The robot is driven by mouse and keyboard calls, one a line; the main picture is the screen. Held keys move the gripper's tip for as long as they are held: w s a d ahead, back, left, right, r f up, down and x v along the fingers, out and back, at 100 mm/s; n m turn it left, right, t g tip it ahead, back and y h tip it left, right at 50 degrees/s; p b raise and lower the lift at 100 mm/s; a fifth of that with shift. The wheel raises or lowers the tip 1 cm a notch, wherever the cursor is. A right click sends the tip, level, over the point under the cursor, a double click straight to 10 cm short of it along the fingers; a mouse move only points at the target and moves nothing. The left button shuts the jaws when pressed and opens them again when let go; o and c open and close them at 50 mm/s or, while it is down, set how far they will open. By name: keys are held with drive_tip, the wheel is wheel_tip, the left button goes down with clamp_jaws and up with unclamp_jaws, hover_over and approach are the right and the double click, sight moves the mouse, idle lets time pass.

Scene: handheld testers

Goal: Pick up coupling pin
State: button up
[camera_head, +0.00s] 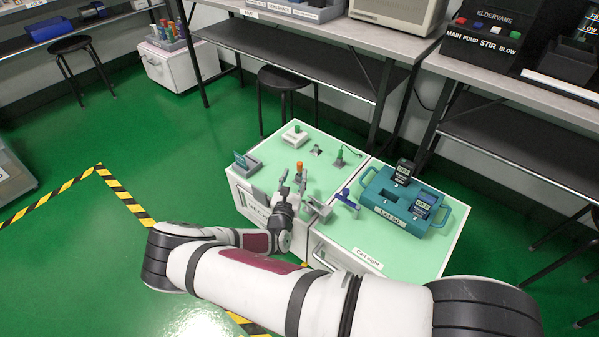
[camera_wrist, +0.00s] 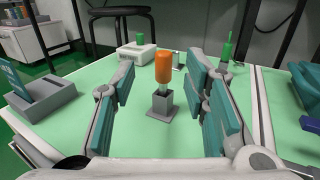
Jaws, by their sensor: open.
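An orange-handled pin (camera_wrist: 163,68) stands upright in a small grey socket block (camera_wrist: 160,104) on the pale green cart top, and I take it to be the coupling pin. Its orange top also shows in the head view (camera_head: 299,166). My gripper (camera_head: 292,179) is open and empty, low over the near part of the left cart. In the wrist view its two teal-padded fingers (camera_wrist: 160,76) stand left and right of the pin. The pin is beyond the fingertips or level with them; I cannot tell which. No contact shows.
Behind are a white block with a green knob (camera_head: 294,135) and a green pin on a stand (camera_head: 339,156). A grey holder with a teal card (camera_head: 247,164) is left. A blue-topped grey fixture (camera_head: 346,199) and a teal carrier with black testers (camera_head: 452,222) are right.

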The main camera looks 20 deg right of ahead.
sight(299, 166)
drive_tip(key=shift+w+d, duration=0.35)
drive_tip(key=shift+w, duration=0.25)
drive_tip(key=b+x, duration=0.3)
drive_tip(key=x, duration=0.1)
drive_tip(key=shift+w+d+f, duration=0.15)
drive_tip(key=shift+w+d, duration=0.05)
drive_tip(key=shift+d, duration=0.15)
drive_tip(key=shift+w+d, duration=0.1)
drive_tip(key=shift+w, duration=0.15)
clamp_jaws()
